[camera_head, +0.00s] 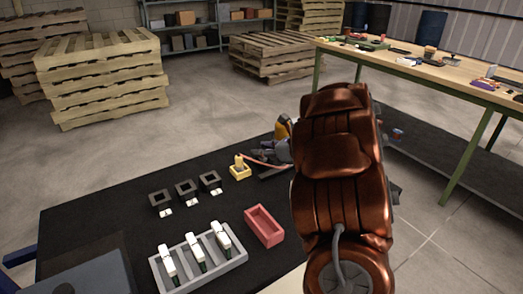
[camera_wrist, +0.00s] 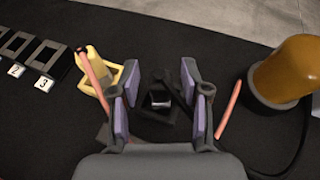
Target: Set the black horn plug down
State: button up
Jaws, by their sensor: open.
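My gripper (camera_wrist: 157,100) is open, its purple-padded fingers standing apart on either side of a small dark piece (camera_wrist: 160,101) with a pale top face. This piece looks like the black horn plug and seems to sit in a dark square frame. I cannot tell whether either finger touches it. In the head view my gripper (camera_head: 272,152) is low over the black mat, right of a yellow holder (camera_head: 240,172), and the plug cannot be made out. The yellow holder (camera_wrist: 84,64) also shows left of the fingers in the wrist view.
An amber beacon (camera_wrist: 284,70) stands close right of my fingers. Pink rod or cable pieces (camera_wrist: 229,109) show on both sides. Dark numbered frames (camera_head: 186,192), a red tray (camera_head: 264,226) and a grey rack (camera_head: 240,260) with white-topped items lie on the black mat.

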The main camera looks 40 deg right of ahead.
jog(key=shift+r, duration=0.1)
jog(key=shift+r+p, duration=0.15)
jog(key=shift+p, duration=0.15)
jog(key=b+v, duration=0.1)
jog(key=v, duration=1.1)
jog(key=shift+f, duration=0.2)
